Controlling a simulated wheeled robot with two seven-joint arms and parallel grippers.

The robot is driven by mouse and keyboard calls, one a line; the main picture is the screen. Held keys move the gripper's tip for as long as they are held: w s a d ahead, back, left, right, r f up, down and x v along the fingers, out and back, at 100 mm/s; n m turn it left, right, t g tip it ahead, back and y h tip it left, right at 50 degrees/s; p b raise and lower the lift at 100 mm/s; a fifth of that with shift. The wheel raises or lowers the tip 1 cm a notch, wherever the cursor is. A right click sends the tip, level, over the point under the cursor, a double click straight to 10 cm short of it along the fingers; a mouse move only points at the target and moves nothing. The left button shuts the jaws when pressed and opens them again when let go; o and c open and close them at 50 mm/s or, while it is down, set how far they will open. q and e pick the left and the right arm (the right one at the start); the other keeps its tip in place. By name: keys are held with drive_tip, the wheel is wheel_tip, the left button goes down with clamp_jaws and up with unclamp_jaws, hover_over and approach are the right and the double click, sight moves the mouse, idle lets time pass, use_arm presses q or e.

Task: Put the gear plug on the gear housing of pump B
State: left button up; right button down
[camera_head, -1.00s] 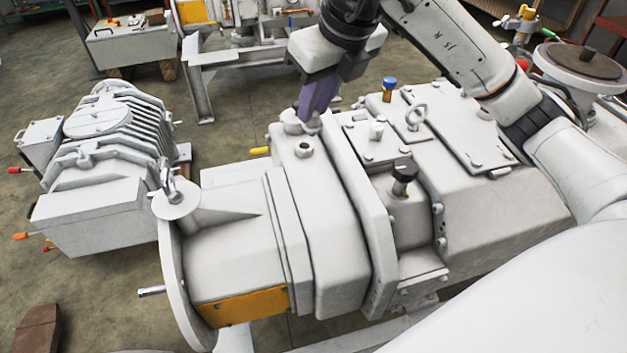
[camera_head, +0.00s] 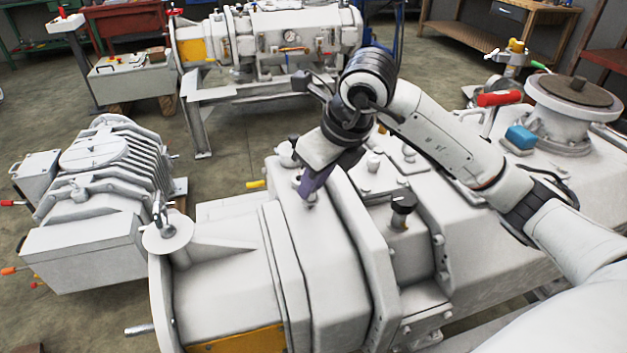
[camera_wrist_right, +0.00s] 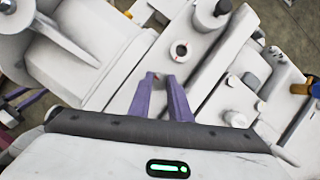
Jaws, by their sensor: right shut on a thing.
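The near white pump (camera_head: 250,247) fills the lower middle of the head view. A ring-shaped port (camera_wrist_right: 181,50) with a dark hole shows on its gear housing (camera_wrist_right: 150,82) in the right wrist view. My right gripper (camera_head: 308,192) has purple fingers and hangs over the gear housing, close to that port. In the right wrist view its fingertips (camera_wrist_right: 167,76) are slightly apart, with a small, mostly hidden thing between them that I take for the gear plug. The port lies just ahead of the tips, apart from them. My left gripper is not in view.
A black knob (camera_head: 402,202) stands right of my right gripper, and a round boss (camera_head: 287,152) rises behind it. A finned unit (camera_head: 98,180) stands at left. Another pump (camera_head: 270,35) is at the back. Bare floor lies between them.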

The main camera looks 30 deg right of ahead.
drive_tip(key=shift+f, duration=0.2)
drive_tip(key=c, duration=1.6)
unclamp_jaws()
drive_tip(key=shift+r, duration=0.1)
drive_tip(key=shift+c, duration=0.2)
drive_tip(key=shift+r, duration=0.3)
drive_tip(key=v, duration=1.1)
drive_tip(key=shift+s+r+p, duration=0.25)
drive_tip(key=shift+p, duration=0.2)
drive_tip(key=shift+d, duration=0.1)
